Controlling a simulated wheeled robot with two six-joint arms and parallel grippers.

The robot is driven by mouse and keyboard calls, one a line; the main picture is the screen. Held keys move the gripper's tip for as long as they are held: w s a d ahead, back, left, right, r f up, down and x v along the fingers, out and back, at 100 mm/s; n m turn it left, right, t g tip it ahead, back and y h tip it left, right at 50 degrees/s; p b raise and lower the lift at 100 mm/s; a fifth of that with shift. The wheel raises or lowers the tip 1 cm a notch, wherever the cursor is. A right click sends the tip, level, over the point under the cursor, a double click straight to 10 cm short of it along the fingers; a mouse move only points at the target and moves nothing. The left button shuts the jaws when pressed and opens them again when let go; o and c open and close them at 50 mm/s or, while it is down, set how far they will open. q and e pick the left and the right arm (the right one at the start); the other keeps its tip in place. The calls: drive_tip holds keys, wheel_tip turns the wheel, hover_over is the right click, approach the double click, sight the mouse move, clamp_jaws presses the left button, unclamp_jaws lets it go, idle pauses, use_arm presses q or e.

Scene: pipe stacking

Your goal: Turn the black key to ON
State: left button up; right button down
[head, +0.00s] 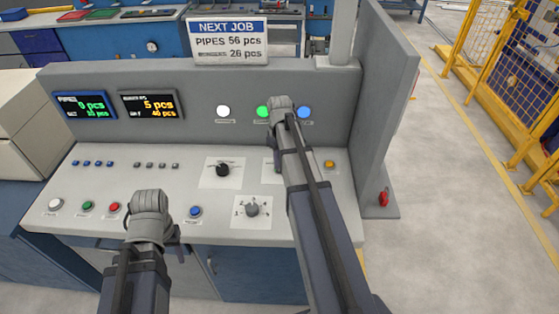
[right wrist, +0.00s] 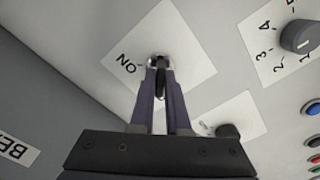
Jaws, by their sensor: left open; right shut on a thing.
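The black key (right wrist: 161,84) stands in a round silver lock on a white plate (right wrist: 182,38), with the ON mark to the left of the lock in the right wrist view. My right gripper (right wrist: 160,72) is shut on the key, one finger on each side. The fingers partly cover the key, and I cannot tell its exact angle. In the head view my right arm hides the key, and only an edge of its plate (head: 266,165) shows. My left gripper (head: 174,238) is open, low over the front edge of the console; its fingertips are mostly hidden.
A black knob (head: 222,169) and a numbered selector (head: 252,209) sit left of my right arm. Blue (head: 195,211), red (head: 114,208) and green (head: 87,206) buttons line the console front. The upright panel holds two displays and lit lamps. Open floor lies right.

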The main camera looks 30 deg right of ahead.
drive_tip(key=shift+m, duration=0.3)
drive_tip(key=m, duration=0.8)
drive_tip(key=shift+m, duration=0.3)
drive_tip(key=m, duration=0.4)
drive_tip(key=shift+m, duration=2.5)
drive_tip(key=c, duration=0.9)
unclamp_jaws()
